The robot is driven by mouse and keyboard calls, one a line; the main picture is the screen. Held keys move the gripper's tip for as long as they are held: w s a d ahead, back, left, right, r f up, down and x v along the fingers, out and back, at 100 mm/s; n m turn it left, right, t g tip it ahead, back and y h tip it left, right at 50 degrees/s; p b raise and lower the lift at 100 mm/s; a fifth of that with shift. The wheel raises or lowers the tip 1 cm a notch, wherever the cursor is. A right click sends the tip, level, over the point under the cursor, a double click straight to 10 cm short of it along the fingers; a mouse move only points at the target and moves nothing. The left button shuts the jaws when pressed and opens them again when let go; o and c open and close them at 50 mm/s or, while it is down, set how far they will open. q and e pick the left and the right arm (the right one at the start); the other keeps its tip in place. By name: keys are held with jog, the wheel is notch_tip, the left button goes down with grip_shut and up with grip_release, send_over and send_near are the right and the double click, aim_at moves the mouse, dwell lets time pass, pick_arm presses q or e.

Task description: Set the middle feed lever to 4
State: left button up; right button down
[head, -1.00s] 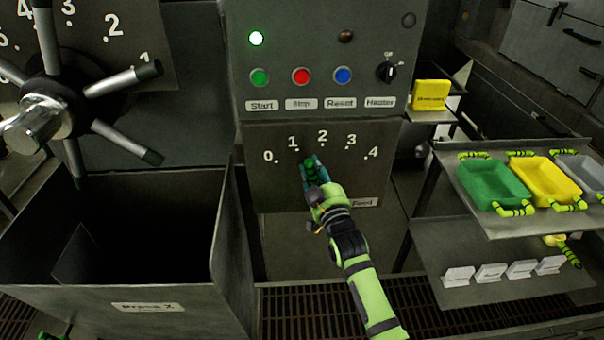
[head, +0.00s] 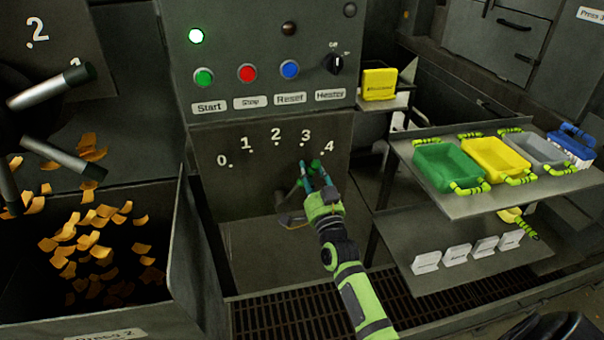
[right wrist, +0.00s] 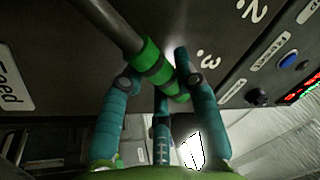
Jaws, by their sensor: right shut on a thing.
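The feed panel (head: 245,200) carries a dial with numbers 0 to 4. Its lever shows a green-banded handle (head: 316,164) in the head view, leaning up and right with its tip close to the dot of the 4. The right wrist view shows the dark rod and the green grip (right wrist: 150,62) between my fingers. My right gripper (head: 315,178) is shut on this grip; its teal fingers (right wrist: 160,85) lie around it and partly hide it. My left gripper is not in view.
At left, a bin (head: 190,250) holds orange flakes below thick spokes (head: 50,85). At right, a shelf (head: 460,205) carries green, yellow and grey trays.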

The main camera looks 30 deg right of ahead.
jog(key=shift+s+d+f+m+h+b, duration=0.25)
jog(key=shift+d+f+m+h, duration=0.3)
jog(key=shift+m, duration=0.45)
jog(key=c, duration=0.9)
grip_release()
jog(key=shift+w+d+f, duration=0.1)
jog(key=v, duration=1.2)
